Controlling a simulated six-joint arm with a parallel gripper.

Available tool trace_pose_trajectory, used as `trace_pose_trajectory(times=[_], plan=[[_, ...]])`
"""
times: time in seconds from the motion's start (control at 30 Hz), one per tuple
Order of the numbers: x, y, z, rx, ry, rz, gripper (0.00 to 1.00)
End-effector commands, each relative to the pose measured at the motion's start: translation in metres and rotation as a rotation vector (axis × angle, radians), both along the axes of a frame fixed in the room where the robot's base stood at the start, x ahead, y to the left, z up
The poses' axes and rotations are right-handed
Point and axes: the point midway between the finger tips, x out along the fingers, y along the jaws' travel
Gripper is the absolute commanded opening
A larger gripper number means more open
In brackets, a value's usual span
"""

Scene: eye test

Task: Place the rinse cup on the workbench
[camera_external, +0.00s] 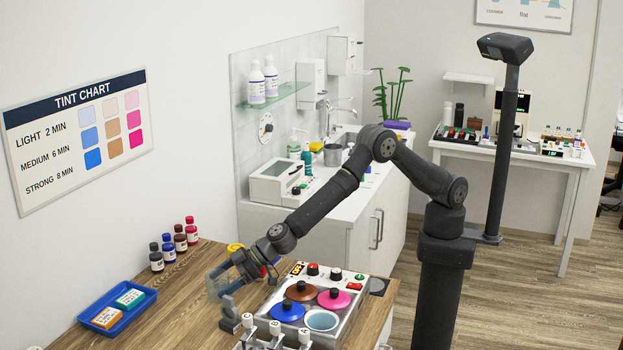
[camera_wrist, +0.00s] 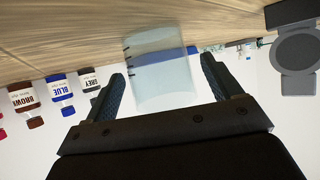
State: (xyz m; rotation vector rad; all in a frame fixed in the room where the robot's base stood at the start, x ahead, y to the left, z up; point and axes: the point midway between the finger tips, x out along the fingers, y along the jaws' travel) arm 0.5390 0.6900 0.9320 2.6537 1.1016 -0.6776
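The rinse cup (camera_external: 214,286) is a clear, pale blue cup with dark marks on its side. It appears to stand on the wooden workbench (camera_external: 190,318), left of the tinting unit. In the wrist view the picture is upside down, and the cup (camera_wrist: 163,82) shows between the two fingers. My gripper (camera_external: 229,279) is low over the bench, right beside the cup. In the wrist view my gripper (camera_wrist: 163,68) is open, with a narrow gap visible on each side of the cup. Contact between the cup's base and the wood is not fully clear.
The tinting unit (camera_external: 352,301) with coloured lids stands right of my gripper. A small grey stand (camera_external: 229,316) is close in front. A blue tray (camera_external: 92,321) with boxes lies left. Several dye bottles (camera_external: 180,238) line the wall. Bare wood lies between tray and cup.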

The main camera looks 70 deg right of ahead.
Motion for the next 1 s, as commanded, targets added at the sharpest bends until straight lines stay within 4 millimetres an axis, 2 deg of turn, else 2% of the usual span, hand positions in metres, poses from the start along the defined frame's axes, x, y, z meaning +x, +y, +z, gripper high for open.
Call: trace_pose_trajectory(times=[0.3,0.43,0.63,1.0], plan=[[0.000,0.000,0.005,0.001,0.000,0.000,0.84],[-0.007,-0.007,0.010,-0.001,-0.001,0.000,0.84],[-0.020,-0.020,0.020,-0.001,-0.001,0.000,0.84],[-0.018,-0.019,0.047,0.003,0.001,-0.001,0.84]])
